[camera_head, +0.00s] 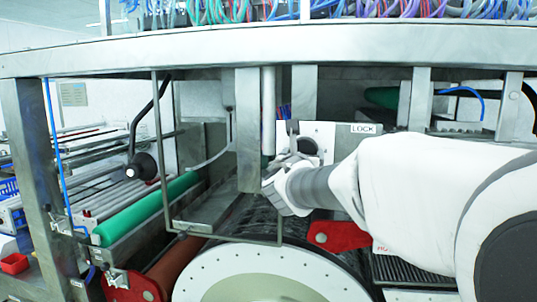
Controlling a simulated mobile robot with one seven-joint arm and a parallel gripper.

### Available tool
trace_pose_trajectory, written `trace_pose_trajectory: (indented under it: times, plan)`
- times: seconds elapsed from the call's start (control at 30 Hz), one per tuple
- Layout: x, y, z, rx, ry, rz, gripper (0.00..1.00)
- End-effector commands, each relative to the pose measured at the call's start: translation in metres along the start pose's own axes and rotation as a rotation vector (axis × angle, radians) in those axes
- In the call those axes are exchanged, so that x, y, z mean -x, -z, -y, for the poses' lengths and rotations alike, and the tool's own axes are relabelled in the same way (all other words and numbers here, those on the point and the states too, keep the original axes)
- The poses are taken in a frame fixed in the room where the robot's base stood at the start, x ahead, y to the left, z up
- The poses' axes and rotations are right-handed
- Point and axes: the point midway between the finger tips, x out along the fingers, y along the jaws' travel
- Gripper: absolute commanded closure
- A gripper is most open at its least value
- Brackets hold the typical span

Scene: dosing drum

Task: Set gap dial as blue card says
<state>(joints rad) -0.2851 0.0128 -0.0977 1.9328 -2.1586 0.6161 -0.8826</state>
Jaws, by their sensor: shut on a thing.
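My gripper (284,165) is at a white plate (320,131) under the machine's top beam, right of a grey upright post. It is shut on a small part at this plate. My wrist and fingers hide most of that part, so I cannot tell whether it is the gap dial. A dark round piece (307,146) shows on the plate just above my gripper. A label reading LOCK (364,128) is at the plate's right. No dial scale or number can be read. I cannot make out a blue card in this view.
A steel beam (250,54) with coloured cables above it spans the top. A thin metal frame (159,150) hangs left of my gripper. A large white drum face (271,275) and red brackets (343,236) lie below. A green roller (145,208) is at left.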

Motion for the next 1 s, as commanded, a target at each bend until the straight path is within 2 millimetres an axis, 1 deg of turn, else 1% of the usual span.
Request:
trace_pose_trajectory:
  times: [0.17,0.37,1.0]
  plan:
    - [0.0000,0.0022,0.0004,-0.035,0.001,0.002,0.73]
    - [0.0000,0.0057,0.0003,-0.139,0.000,0.003,0.73]
    - [0.0001,0.0055,0.0000,-0.718,-0.001,0.002,0.73]
